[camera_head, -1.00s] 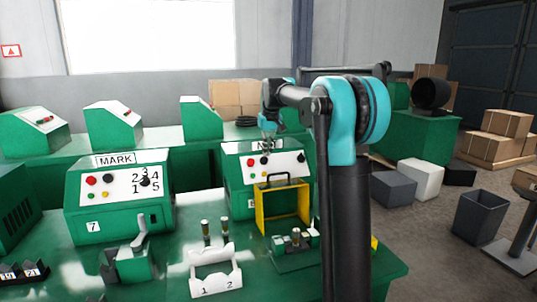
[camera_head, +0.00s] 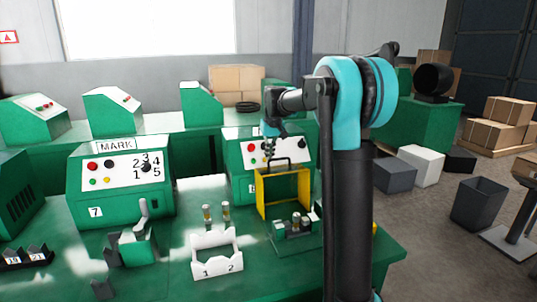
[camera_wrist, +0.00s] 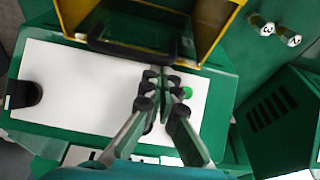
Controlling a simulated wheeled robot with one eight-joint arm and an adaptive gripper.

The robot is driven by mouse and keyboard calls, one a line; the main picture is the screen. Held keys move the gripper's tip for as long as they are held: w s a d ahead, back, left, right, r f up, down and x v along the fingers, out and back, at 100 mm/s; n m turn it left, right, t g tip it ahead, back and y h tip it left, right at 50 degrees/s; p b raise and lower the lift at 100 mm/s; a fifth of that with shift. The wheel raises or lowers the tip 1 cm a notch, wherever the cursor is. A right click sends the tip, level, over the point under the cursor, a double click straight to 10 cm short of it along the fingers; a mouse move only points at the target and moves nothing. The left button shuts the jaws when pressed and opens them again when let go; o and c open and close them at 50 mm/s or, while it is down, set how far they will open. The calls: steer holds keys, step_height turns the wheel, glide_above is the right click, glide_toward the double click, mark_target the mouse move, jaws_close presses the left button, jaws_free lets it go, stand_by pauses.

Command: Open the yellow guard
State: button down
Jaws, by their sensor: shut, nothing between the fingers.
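The yellow guard (camera_head: 261,199) is an open frame at the front of the right-hand green machine (camera_head: 240,180). It stands upright and looks closed. Its black handle (camera_head: 289,160) is at the top edge. In the wrist view the guard (camera_wrist: 219,32) is at the top, with the dark handle (camera_wrist: 140,48) crossing it. My gripper (camera_head: 270,154) is shut and empty, in front of the white control panel, just above and left of the handle. In the wrist view its fingertips (camera_wrist: 162,74) are beside the handle; I cannot tell whether they touch it.
The panel has several buttons, including a green one (camera_wrist: 187,92) beside my fingers. A white stand (camera_head: 217,256), two small cylinders (camera_head: 216,213) and a lever device (camera_head: 138,242) are to the left on the green table. The MARK machine (camera_head: 120,187) stands further left.

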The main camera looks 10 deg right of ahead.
mark_target(273, 171)
steer(key=shift+s+d+r+t+y, duration=0.15)
steer(key=shift+s+r+t, duration=0.2)
steer(key=shift+s, duration=0.35)
steer(key=shift+s+d+r+t+y, duration=0.15)
steer(key=shift+s+r+t, duration=0.15)
steer(key=shift+s, duration=0.4)
steer(key=shift+s+d+r+t, duration=0.15)
steer(key=shift+s+r+t, duration=0.15)
steer(key=shift+s, duration=0.4)
steer(key=shift+f, duration=0.1)
